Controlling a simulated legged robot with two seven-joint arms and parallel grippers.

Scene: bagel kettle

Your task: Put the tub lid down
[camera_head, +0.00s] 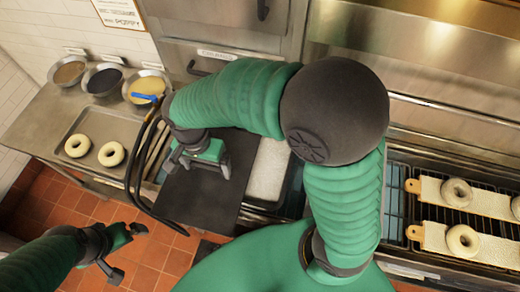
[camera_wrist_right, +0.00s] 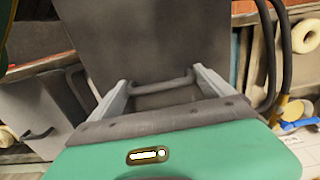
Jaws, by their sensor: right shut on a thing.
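The tub lid (camera_head: 200,200) is a flat dark grey panel, seen from above in the head view. My right gripper (camera_head: 207,165) is shut on its handle, at the lid's upper part. In the right wrist view, the lid (camera_wrist_right: 155,35) fills the upper middle and its bar handle (camera_wrist_right: 150,86) lies between the two pale fingers. An open tub with white contents (camera_head: 267,172) is just right of the lid. Whether the lid touches anything below is hidden. My left gripper (camera_head: 127,252) is open and empty over the floor at the lower left.
A tray (camera_head: 88,122) with two bagels lies on the left counter, below several bowls (camera_head: 146,88). A dark hose (camera_head: 132,165) hangs left of the lid. Bagels on boards (camera_head: 430,236) sit on a rack at the right.

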